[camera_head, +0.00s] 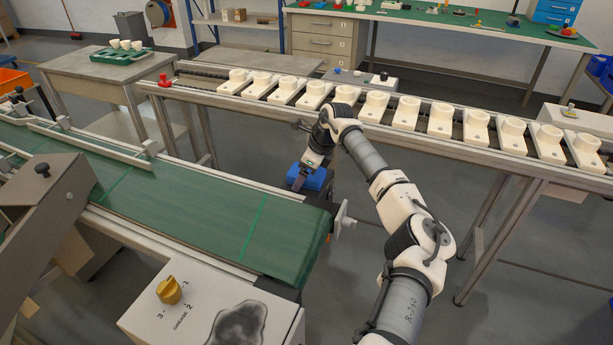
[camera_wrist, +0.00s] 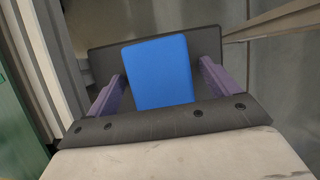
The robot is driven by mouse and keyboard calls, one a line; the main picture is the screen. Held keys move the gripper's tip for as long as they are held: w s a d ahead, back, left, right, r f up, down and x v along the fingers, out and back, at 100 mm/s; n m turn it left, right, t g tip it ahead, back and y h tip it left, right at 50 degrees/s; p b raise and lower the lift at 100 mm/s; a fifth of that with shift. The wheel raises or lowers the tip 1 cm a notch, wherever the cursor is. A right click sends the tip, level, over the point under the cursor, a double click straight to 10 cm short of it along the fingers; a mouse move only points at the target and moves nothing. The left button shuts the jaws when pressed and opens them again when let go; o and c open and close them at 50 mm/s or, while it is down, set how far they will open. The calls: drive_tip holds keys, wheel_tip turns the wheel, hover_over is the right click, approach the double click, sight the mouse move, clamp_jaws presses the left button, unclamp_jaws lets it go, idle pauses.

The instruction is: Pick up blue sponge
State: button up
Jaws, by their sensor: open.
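The blue sponge (camera_head: 315,180) is beside the far right end of the green conveyor in the head view. In the wrist view the sponge (camera_wrist: 158,72) is a plain blue block in front of a dark flat plate (camera_wrist: 102,62). My gripper (camera_head: 301,176) reaches down at the sponge and partly covers it in the head view. In the wrist view its two purple fingers stand apart, one on each side of the sponge, with a gap at each side. My gripper is open. What supports the sponge is mostly hidden.
The green conveyor belt (camera_head: 190,215) lies close left of my gripper, with a crank handle (camera_head: 341,218) at its end. A rail line (camera_head: 480,158) with several cream sockets runs behind my arm. A grey control box (camera_head: 210,315) with a yellow knob (camera_head: 169,290) stands in front.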

drive_tip(key=shift+c, duration=0.2)
drive_tip(key=c, duration=1)
drive_tip(key=shift+r, duration=0.1)
wheel_tip(320, 180, up, 20)
